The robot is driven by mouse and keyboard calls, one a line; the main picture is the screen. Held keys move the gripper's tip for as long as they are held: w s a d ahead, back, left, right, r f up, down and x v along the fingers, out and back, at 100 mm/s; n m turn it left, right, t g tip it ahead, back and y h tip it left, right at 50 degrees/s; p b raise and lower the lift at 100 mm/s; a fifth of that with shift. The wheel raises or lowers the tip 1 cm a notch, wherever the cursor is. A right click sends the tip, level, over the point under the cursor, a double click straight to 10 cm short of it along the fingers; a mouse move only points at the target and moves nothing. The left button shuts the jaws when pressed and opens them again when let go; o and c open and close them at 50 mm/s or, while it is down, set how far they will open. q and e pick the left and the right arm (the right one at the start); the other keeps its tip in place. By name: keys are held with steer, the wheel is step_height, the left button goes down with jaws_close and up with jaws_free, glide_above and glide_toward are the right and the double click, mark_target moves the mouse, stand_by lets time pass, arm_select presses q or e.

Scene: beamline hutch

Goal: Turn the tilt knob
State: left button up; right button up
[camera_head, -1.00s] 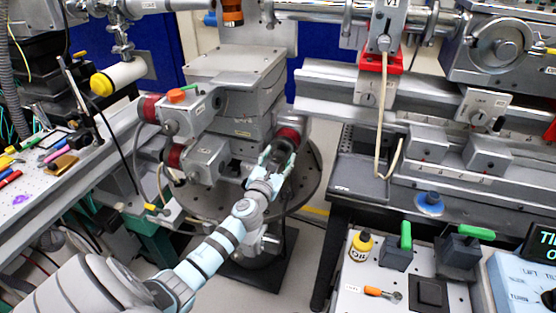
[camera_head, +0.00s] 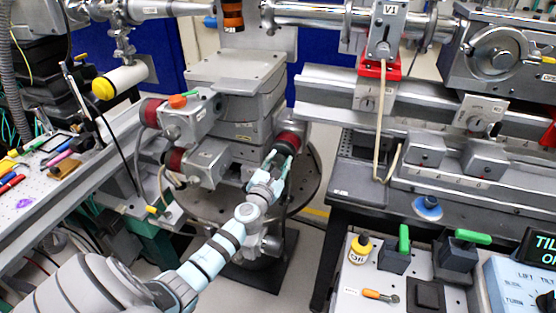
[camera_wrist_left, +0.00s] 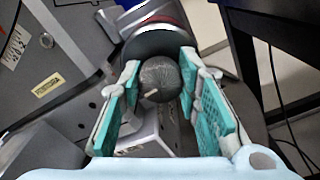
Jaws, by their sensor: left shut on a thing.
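The grey stage stack (camera_head: 235,88) stands on a round dark plate, with red-banded motor housings on its sides. On its right side a red-banded housing (camera_head: 291,137) carries a round dark-grey knob (camera_wrist_left: 160,76), which I take as the tilt knob; a small light mark shows on its face. My left gripper (camera_head: 283,160) reaches it from below. In the left wrist view, its teal-padded fingers (camera_wrist_left: 160,95) are on either side of the knob, shut on it. The knob is largely hidden by the fingers in the head view. My right gripper is not in view.
Two other red-ended housings (camera_head: 152,112) (camera_head: 174,160) sit on the stage's left. A tool-strewn bench (camera_head: 100,150) is at left. At right are a long rail (camera_head: 330,95), a panel with green-handled switches (camera_head: 397,258), and a blue control box (camera_head: 515,285) with a partly cropped display.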

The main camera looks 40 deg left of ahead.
arm_select(q)
steer(key=o, duration=1.2)
steer(key=v, duration=1.2)
